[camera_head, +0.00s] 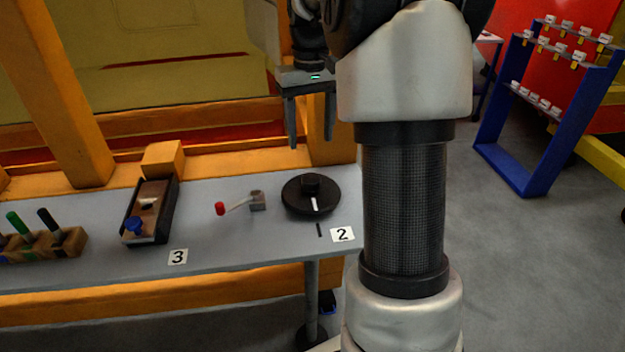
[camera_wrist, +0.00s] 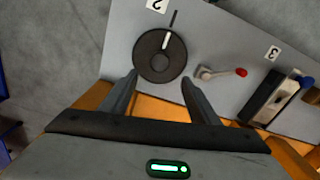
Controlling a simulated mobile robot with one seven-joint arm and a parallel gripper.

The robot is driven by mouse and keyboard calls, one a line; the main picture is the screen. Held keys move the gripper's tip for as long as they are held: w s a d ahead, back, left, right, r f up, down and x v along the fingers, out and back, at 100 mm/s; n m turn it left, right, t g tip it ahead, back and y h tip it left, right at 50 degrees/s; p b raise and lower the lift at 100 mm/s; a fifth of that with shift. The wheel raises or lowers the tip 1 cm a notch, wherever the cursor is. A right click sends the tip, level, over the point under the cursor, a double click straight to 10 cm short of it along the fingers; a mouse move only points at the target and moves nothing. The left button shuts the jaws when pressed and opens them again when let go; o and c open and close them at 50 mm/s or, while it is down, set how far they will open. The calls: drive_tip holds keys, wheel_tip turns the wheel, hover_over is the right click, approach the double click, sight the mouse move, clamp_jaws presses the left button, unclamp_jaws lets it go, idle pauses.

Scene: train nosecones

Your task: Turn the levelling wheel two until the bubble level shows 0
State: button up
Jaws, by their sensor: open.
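The levelling wheel two (camera_head: 297,199) is a black disc with a raised hub and a white pointer line. It lies flat on the grey table beside the label "2" (camera_head: 342,234). A dark mark on the table shows in front of it, nearly in line with the pointer. The wheel also shows in the wrist view (camera_wrist: 158,62). My gripper (camera_head: 311,142) is open and empty, pointing down above and behind the wheel, apart from it. Its fingers show in the wrist view (camera_wrist: 160,80). I cannot make out a bubble level reading.
A red-knobbed lever (camera_head: 238,204) stands left of the wheel. Farther left are a black box with a blue knob (camera_head: 150,212), label "3" (camera_head: 178,257) and a wooden holder with coloured handles (camera_head: 45,243). An orange post rises behind the table. A blue rack (camera_head: 545,110) stands at right.

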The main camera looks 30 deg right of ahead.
sight(311, 178)
wheel_tip(311, 178, down, 14)
drive_tip(key=shift+r+b, duration=0.25)
drive_tip(key=shift+b, duration=0.75)
drive_tip(key=shift+c, duration=0.3)
clamp_jaws()
